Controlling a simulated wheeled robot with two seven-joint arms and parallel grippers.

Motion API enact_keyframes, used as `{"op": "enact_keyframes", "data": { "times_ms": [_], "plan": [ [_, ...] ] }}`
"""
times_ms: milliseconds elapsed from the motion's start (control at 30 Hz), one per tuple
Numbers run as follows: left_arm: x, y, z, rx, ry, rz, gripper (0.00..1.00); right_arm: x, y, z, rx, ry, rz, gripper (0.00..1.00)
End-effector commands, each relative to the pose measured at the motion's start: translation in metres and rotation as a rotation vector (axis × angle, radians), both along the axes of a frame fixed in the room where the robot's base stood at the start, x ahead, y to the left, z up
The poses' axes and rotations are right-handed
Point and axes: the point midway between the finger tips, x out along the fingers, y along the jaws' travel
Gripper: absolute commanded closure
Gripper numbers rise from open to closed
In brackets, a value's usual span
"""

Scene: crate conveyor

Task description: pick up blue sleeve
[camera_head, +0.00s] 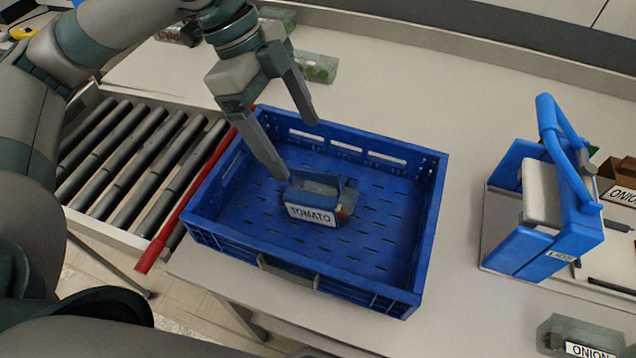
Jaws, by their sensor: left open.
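One fingertip appears just above the back left of the pack. The other is farther back, near the crate's rear wall. I cannot tell whether the near finger touches the pack. My right gripper is not in view.
A roller conveyor (130,160) with a red bar (190,196) lies left of the crate. A clear ONION pack (572,335) is at lower right. Clear packs (318,67) lie behind my gripper.

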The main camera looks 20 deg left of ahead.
Motion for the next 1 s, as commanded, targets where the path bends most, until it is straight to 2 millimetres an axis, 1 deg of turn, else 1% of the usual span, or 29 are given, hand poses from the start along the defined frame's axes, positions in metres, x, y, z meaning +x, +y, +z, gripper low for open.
{"op": "enact_keyframes", "data": {
  "times_ms": [200,367,567,800,900,1000],
  "plan": [
    [0.000,-0.001,-0.002,0.000,0.001,0.000,0.17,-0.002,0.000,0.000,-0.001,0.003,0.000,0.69],
    [-0.001,-0.006,-0.015,0.000,0.004,-0.002,0.17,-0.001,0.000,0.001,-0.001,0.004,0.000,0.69],
    [-0.002,-0.018,-0.044,0.000,0.004,-0.002,0.17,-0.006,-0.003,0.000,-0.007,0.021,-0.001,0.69],
    [-0.002,-0.035,-0.084,0.000,0.005,-0.002,0.17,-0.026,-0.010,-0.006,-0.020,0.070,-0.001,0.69],
    [-0.002,-0.041,-0.098,-0.001,0.005,-0.002,0.17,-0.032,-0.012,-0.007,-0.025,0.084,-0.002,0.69],
    [-0.002,-0.044,-0.107,-0.001,0.002,-0.001,0.17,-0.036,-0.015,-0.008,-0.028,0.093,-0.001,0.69]
  ]
}}
